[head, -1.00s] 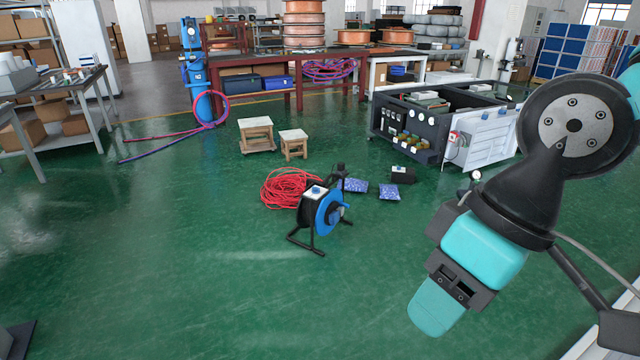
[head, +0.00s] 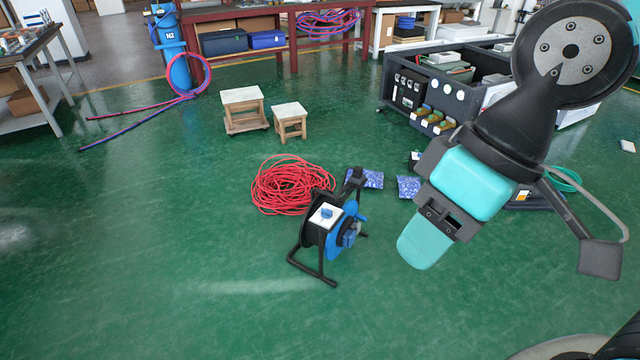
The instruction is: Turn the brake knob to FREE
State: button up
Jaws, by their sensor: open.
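A cable reel (head: 309,241) with a black drum and frame and a blue side disc stands upright on the green floor, near the middle of the head view. A white plate on its top carries a small blue knob (head: 327,213). Lettering such as FREE is too small to read, so I cannot tell the knob's setting. My gripper (head: 424,240), with teal fingers seen nearly edge-on, is open and empty, pointing down to the right of the reel and apart from it.
Red cable (head: 290,184) lies coiled behind the reel. Blue patterned packets (head: 409,187) lie behind and to its right. Two small stools (head: 244,110) stand farther back. A dark equipment bench (head: 440,100) stands at the back right. The floor in front and left is clear.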

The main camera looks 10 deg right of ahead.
aim_at(326, 213)
jog(key=i, duration=1.3)
jog(key=u, duration=0.6)
